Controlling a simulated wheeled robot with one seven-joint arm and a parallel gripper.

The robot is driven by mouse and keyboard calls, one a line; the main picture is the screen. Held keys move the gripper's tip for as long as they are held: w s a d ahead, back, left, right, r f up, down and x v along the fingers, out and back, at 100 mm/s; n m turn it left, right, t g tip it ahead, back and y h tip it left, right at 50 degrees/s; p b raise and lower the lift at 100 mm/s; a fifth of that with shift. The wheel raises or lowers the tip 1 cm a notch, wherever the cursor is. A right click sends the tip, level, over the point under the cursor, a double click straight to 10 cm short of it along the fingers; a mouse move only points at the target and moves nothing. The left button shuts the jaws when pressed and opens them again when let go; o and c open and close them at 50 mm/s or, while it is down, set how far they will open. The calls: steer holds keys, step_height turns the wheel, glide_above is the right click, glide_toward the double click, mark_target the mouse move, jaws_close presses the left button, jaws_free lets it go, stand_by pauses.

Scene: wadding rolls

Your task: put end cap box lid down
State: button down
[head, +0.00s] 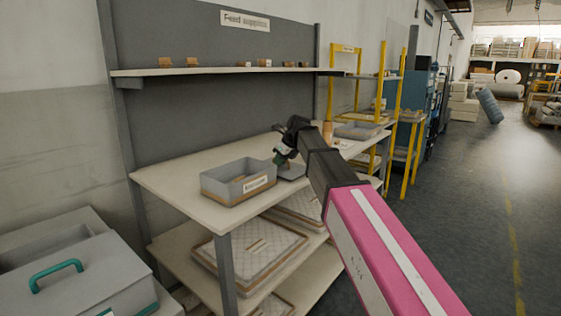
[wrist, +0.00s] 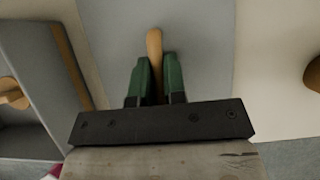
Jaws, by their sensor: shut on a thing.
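My gripper (head: 282,157) is over the table to the right of the labelled grey box (head: 225,188). In the wrist view its green fingers (wrist: 156,75) are shut on the upright wooden handle (wrist: 154,45) of a flat grey lid (wrist: 205,40). The lid also shows under the gripper in the head view (head: 292,172), level and beside the box. I cannot tell whether it touches the tabletop. The box is open, and a wooden piece (wrist: 12,95) lies inside it.
The pale tabletop (head: 185,178) is clear left of the box. A grey tray (head: 358,131) and a wooden cylinder (head: 327,131) stand further right. A shelf (head: 200,71) with small items runs above. Quilted pads (head: 250,250) lie on the shelf below.

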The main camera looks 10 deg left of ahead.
steer(key=c, duration=1.2)
jaws_free()
steer(key=v, duration=1.2)
